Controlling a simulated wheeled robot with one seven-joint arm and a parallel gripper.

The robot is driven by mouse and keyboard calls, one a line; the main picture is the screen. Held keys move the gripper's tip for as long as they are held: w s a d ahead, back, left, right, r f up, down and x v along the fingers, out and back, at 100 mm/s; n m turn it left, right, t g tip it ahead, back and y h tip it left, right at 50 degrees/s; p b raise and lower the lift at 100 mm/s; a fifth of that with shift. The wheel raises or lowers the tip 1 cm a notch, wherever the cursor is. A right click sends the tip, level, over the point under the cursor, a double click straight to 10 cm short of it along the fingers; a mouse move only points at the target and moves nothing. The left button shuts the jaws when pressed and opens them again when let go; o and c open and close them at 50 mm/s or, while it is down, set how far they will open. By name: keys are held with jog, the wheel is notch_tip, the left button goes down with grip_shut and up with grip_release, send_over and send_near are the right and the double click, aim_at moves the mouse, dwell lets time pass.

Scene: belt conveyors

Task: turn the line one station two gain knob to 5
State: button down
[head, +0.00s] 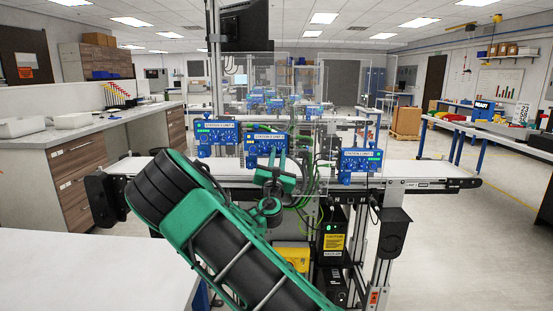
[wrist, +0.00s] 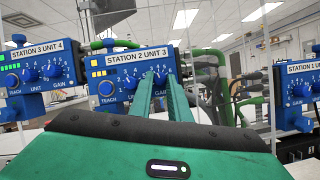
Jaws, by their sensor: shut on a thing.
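The blue station 2 unit 3 box (wrist: 132,76) is in the middle of the wrist view, with a TEACH knob, a UNIT dial and a GAIN dial. It also shows in the head view (head: 256,145). My gripper (wrist: 160,79) has its two green fingers on the gain knob at the box's right side, shut on it. The fingers hide most of the knob and its pointer, so its setting cannot be read. In the head view my gripper (head: 271,158) is in front of the station 2 box.
The station 3 box (head: 218,138) is to the left and the station 1 box (head: 360,160) to the right. Clear panels (head: 310,90) and green cables stand close beside the station 2 box. The white belt conveyor (head: 430,172) runs behind my arm.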

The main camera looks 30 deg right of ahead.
jog(key=m+g, duration=0.1)
jog(key=m, duration=0.1)
jog(key=m+g+h, duration=0.1)
jog(key=m, duration=0.2)
jog(key=m+g+h, duration=0.1)
jog(key=m, duration=0.1)
jog(key=shift+w+a, duration=0.2)
jog(key=shift+a, duration=0.1)
jog(key=shift+m, duration=0.4)
jog(key=c, duration=1.7)
grip_release()
jog(key=shift+o, duration=0.2)
jog(key=v, duration=1)
jog(key=shift+s+a, duration=0.2)
jog(key=shift+a, duration=0.15)
jog(key=shift+f, duration=0.15)
